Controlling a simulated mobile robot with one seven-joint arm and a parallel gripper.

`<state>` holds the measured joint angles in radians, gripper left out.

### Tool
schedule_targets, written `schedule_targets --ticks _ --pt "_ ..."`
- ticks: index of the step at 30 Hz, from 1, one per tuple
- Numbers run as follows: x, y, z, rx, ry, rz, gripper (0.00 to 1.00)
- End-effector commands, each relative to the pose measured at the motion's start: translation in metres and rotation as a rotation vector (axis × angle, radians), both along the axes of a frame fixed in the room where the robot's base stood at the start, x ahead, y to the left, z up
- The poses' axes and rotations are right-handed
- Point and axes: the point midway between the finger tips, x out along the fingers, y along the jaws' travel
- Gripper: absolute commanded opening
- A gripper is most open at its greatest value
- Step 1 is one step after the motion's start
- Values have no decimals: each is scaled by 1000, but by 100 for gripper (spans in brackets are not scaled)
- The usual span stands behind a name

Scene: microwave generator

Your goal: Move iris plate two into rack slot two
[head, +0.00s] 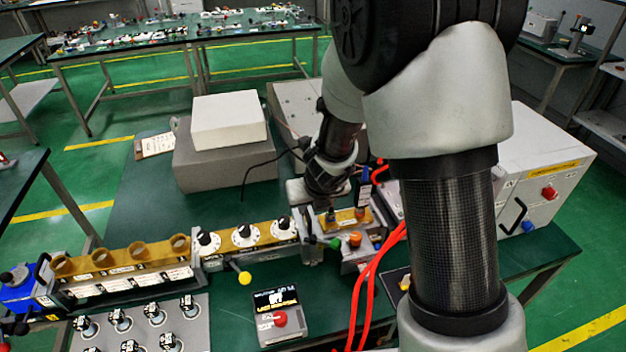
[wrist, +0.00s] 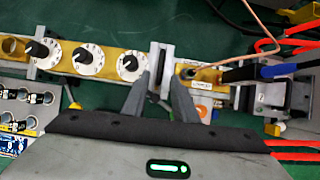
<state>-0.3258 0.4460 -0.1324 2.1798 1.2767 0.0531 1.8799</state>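My gripper (wrist: 161,78) hangs over the joint between two brass-coloured waveguide pieces, with its fingers apart. In the head view my gripper (head: 318,240) is partly hidden by my own arm. Upright grey plates or flanges (wrist: 154,62) stand at this joint, between or just beyond the fingertips. I cannot tell which is iris plate two, or whether a finger touches one. A grey panel (head: 200,335) at the lower left holds several small labelled fittings; part of it shows in the wrist view (wrist: 12,108). I cannot make out a slot marked two.
A three-dial waveguide section (head: 245,235) lies left of the joint. A yellow-knobbed rod (head: 244,278) sticks out in front of it. A small display box (head: 280,316) stands at the front. Red cables (head: 372,285) run right of it. White and grey boxes (head: 228,122) stand behind.

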Motion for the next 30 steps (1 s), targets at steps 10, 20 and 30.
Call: schedule_targets --ticks 10,20,30 --pt "10 1 -24 4 5 -21 26" --pt "25 4 -53 5 5 -19 26" --pt "40 7 -78 4 4 -18 26"
